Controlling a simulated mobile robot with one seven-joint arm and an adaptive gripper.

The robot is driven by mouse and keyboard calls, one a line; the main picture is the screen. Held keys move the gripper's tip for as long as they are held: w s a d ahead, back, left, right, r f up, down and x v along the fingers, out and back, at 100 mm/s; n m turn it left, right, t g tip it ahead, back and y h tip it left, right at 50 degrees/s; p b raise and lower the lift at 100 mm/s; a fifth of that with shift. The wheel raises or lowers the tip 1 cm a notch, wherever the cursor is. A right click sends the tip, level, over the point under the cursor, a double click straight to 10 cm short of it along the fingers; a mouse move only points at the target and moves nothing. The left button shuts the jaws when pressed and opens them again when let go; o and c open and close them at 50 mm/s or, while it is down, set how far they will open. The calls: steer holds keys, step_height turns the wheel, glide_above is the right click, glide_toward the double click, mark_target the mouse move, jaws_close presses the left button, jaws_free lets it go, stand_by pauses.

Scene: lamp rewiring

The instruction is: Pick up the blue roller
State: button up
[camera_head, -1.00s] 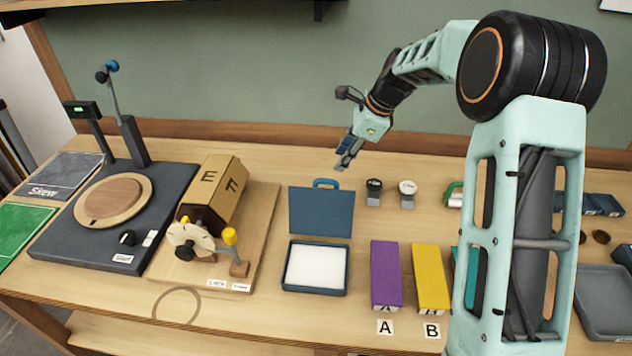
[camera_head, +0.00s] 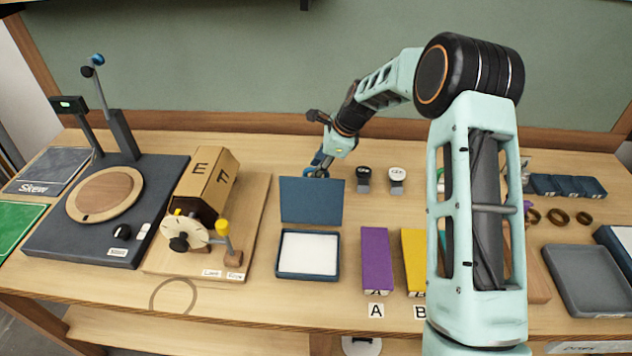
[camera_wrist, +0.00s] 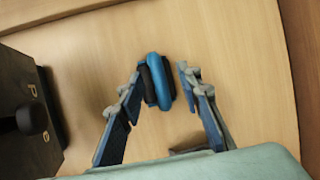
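The blue roller (camera_wrist: 158,80) lies on the wooden table in the wrist view, a bright blue rounded bar with black parts along its sides. My gripper (camera_wrist: 160,75) is open, with one finger on each side of it. The left finger looks close to the black side; a small gap shows on the right. I cannot tell whether either finger touches. In the head view my gripper (camera_head: 319,165) is low behind the raised blue lid (camera_head: 311,201), which hides the table just behind it; the roller is not clearly seen there.
A dark block with pale letters (camera_wrist: 28,115) stands at left in the wrist view. In the head view, a dark-topped piece (camera_head: 363,179) and a white-topped piece (camera_head: 397,180) stand right of my gripper.

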jaws_close()
stand_by(0.5)
step_height(320, 180, up, 10)
steer(key=b, duration=0.1)
steer(key=c, duration=0.8)
jaws_free()
jaws_close()
